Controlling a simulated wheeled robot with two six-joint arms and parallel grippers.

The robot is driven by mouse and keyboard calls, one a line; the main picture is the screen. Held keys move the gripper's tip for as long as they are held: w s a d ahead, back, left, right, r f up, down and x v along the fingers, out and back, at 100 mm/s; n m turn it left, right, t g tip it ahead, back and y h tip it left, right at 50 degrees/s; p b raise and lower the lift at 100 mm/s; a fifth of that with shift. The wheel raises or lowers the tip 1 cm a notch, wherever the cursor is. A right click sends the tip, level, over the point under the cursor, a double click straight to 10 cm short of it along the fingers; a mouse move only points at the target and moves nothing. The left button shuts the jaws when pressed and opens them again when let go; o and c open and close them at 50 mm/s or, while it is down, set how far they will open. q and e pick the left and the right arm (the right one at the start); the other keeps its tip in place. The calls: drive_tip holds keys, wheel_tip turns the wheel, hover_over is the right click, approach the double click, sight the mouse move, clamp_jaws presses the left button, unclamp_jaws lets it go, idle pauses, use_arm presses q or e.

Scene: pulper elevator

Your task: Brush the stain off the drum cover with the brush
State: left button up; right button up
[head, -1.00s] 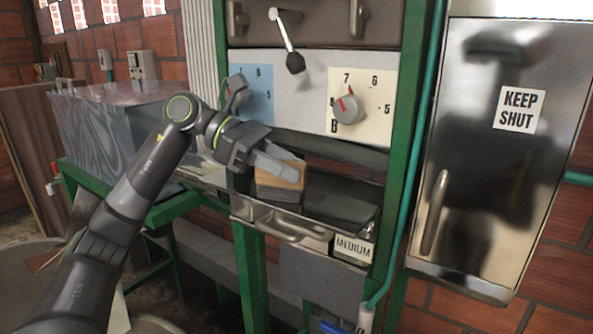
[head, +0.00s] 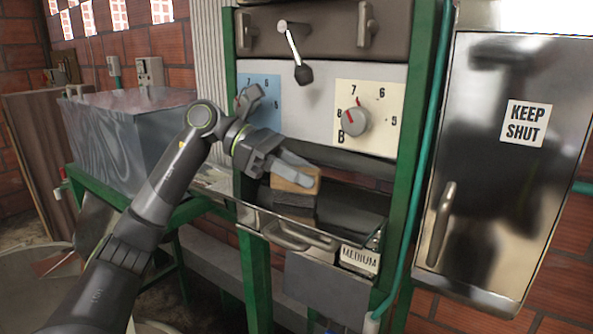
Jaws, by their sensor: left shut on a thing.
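My left gripper (head: 298,176) is shut on a brush, a block with a wooden top (head: 297,186) and a grey lower part. The brush is over the left part of an open metal drawer labelled MEDIUM; I cannot tell whether its underside touches the drawer. A large shiny grey box-shaped housing (head: 125,135) stands at the left on a green frame; I cannot tell if it is the drum cover. No stain can be made out. My right gripper is not in view.
The drawer (head: 292,236) sits between green posts (head: 408,150). Above it are a dial panel (head: 380,105) and a lever (head: 296,55). A steel cabinet (head: 490,160) marked KEEP SHUT is at the right. A round pale surface (head: 40,285) is at the lower left.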

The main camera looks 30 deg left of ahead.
use_arm(q)
drive_tip(key=shift+s+d+r, duration=0.1)
drive_tip(key=shift+d, duration=2.5)
drive_tip(key=shift+s+d, duration=0.15)
drive_tip(key=shift+d, duration=1.2)
drive_tip(key=shift+s+d, duration=0.1)
drive_tip(key=shift+d, duration=1.4)
drive_tip(key=shift+s+f, duration=0.1)
drive_tip(key=shift+f, duration=0.1)
drive_tip(key=shift+s+a+r+b, duration=0.1)
drive_tip(key=shift+s+b, duration=0.2)
drive_tip(key=shift+b, duration=0.3)
drive_tip(key=shift+s, duration=0.1)
drive_tip(key=shift+a, duration=0.1)
